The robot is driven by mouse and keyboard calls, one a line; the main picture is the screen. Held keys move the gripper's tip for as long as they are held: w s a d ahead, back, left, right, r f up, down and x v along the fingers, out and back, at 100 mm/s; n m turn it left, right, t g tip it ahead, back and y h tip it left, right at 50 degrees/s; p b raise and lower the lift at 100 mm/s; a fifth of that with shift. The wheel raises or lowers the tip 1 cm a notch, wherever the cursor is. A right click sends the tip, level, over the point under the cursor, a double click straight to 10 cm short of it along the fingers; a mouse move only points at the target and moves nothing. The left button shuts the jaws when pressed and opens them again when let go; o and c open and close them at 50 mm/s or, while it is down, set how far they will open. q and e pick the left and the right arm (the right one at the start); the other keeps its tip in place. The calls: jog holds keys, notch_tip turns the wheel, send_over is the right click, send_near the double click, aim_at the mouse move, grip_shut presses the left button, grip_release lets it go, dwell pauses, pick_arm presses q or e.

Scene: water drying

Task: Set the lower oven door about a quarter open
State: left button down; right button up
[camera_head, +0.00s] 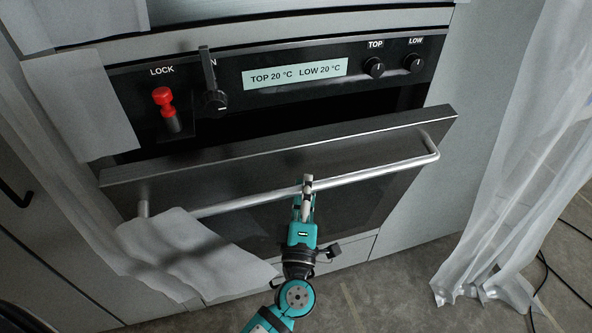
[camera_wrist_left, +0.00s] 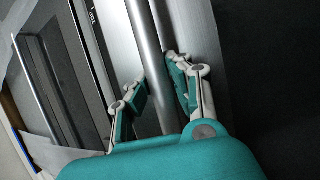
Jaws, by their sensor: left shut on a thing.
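The lower oven door (camera_head: 240,167) is tilted outward at its top, with a dark gap between its top edge and the control panel. Its steel handle bar (camera_head: 385,171) runs across the door front; it also shows in the left wrist view (camera_wrist_left: 148,42). My left gripper (camera_head: 307,184) is shut on the handle bar near its middle. In the left wrist view its fingers (camera_wrist_left: 158,82) sit on either side of the bar. The oven's inside is too dark to make out. My right gripper is not in view.
The control panel (camera_head: 230,118) above has a red lock knob (camera_head: 162,97), several black knobs and a display (camera_head: 295,73) reading 20 °C for both. Pale cloth (camera_head: 190,255) hangs over the door's lower left. A sheet (camera_head: 510,180) hangs at right; cables (camera_head: 550,275) lie on the floor.

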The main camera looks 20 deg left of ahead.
pick_arm(q)
jog(key=s+d+f+b, duration=0.3)
jog(key=s+d+f, duration=0.1)
jog(key=s, duration=0.4)
jog(key=shift+s+d+f, duration=0.25)
jog(key=shift+d+f, duration=0.1)
jog(key=shift+d, duration=0.55)
jog(key=c, duration=1.2)
grip_release()
jog(key=shift+r, duration=0.1)
jog(key=shift+o, duration=0.2)
jog(key=v, duration=1.2)
